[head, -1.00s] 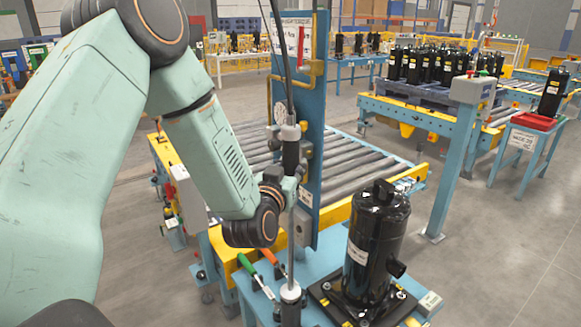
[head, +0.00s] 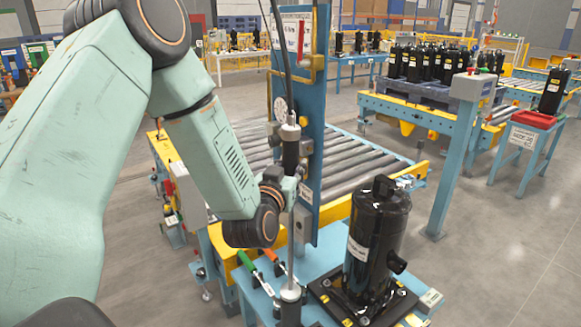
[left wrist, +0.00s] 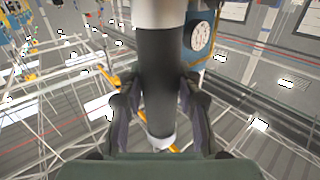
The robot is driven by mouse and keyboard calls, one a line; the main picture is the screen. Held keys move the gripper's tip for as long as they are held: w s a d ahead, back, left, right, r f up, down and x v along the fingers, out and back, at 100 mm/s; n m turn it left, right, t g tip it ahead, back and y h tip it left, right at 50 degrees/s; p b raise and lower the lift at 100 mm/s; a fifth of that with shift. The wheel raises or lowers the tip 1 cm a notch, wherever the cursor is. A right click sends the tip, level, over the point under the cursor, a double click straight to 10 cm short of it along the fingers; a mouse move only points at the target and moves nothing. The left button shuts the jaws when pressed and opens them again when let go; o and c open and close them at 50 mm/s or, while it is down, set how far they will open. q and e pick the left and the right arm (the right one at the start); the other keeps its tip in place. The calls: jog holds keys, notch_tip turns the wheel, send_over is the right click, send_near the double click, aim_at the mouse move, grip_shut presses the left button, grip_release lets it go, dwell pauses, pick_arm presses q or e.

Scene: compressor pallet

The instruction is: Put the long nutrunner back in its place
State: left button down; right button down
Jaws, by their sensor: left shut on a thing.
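The long nutrunner (head: 291,155) is an upright tool with a black grip, pale collars and a thin shaft, with a cable running up from its top. Its lower end is down near the blue bench beside the black compressor (head: 376,240); whether it touches anything there I cannot tell. My left gripper (head: 291,183) is shut on the nutrunner's black body, in front of the blue post (head: 315,130). In the left wrist view the dark barrel (left wrist: 160,85) stands between both fingers (left wrist: 160,108). My right gripper is not in view.
The compressor sits on a dark base plate on the blue bench (head: 330,262). Green- and orange-handled tools (head: 246,262) lie left of the shaft. A roller conveyor (head: 365,165) runs behind the post. A round gauge (left wrist: 201,36) is on the post, close to the tool.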

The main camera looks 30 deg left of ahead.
pick_arm(q)
jog(key=shift+f+b, duration=0.45)
dwell(0.4)
jog(key=c, duration=1.4)
grip_release()
jog(key=o, duration=0.5)
jog(key=shift+s+d, duration=0.1)
jog(key=shift+o, duration=0.3)
jog(key=shift+f, duration=0.1)
jog(key=shift+f, duration=0.25)
jog(key=v, duration=0.7)
jog(key=shift+r, duration=0.2)
jog(key=shift+s, duration=0.2)
